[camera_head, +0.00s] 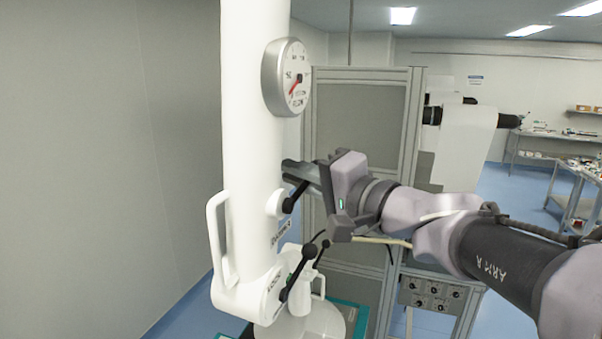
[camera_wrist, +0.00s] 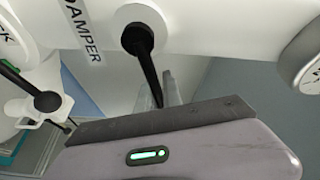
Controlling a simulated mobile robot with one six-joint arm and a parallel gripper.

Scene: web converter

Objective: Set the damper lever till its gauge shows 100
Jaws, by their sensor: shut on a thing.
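The damper lever (camera_head: 297,198) is a black rod on a round hub on the white column. In the wrist view the lever (camera_wrist: 147,68) runs from its hub down between my fingers, beside the label "DAMPER" (camera_wrist: 82,30). My gripper (camera_head: 300,172) is shut on the lever's outer part; the fingers hide its tip. The round gauge (camera_head: 287,77) is above on the column. Its red needle points down and left; its numbers are too small to read surely. In the wrist view only the gauge's edge (camera_wrist: 305,62) shows at the right.
Below are other black-knobbed levers (camera_head: 297,272) and a white looped handle (camera_head: 215,235) on the column. A grey framed cabinet (camera_head: 360,140) stands close behind my gripper. A control box with knobs (camera_head: 430,293) is at its lower right.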

